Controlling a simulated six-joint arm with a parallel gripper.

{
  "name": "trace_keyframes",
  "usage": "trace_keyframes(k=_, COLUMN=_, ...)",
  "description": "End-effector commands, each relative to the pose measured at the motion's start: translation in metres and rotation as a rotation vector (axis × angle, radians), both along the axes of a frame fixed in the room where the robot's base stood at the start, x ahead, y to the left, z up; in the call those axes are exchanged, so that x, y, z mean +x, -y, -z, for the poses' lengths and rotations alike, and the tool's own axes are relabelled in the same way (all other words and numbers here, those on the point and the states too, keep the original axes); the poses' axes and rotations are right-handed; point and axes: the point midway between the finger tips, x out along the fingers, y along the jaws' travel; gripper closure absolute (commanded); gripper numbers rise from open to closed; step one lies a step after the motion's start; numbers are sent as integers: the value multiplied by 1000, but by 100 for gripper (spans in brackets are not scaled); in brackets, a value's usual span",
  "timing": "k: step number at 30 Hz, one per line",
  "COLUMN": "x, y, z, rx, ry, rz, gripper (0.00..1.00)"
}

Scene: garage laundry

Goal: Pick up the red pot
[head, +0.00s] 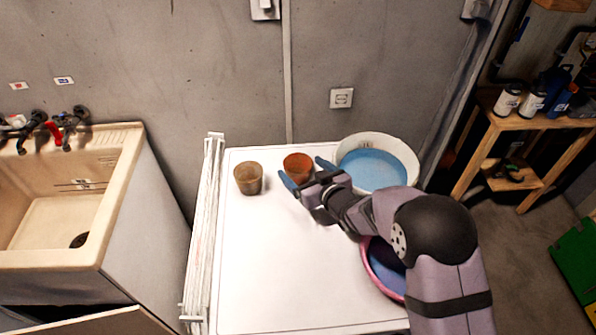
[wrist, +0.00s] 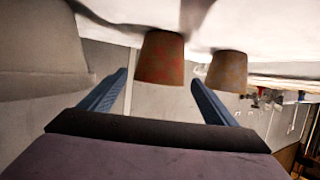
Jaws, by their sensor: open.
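The red pot (head: 298,165) is a small reddish-orange pot standing on the white table top (head: 265,260), near its back edge. My gripper (head: 303,172) is open, with its blue fingers close to the pot on its near right side. In the wrist view, which is upside down, the red pot (wrist: 161,58) shows ahead, between and beyond the two fingers of my gripper (wrist: 158,85). Nothing is between the fingers. A second, brownish pot (head: 249,178) stands to the left of the red one; it also shows in the wrist view (wrist: 228,71).
A white basin with blue inside (head: 377,160) stands right of the red pot. A pink-rimmed basin (head: 383,270) is partly hidden under my arm. A folded white rack (head: 205,230) lines the table's left edge. The table's front left is clear.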

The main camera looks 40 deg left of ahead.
Motion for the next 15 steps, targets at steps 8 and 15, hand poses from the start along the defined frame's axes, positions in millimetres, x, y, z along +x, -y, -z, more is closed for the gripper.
trace_keyframes(k=8, x=11, y=-24, z=9, rx=-1, ry=0, rz=0, gripper=18)
trace_keyframes(k=15, x=14, y=-31, z=13, rx=0, ry=0, rz=0, gripper=18)
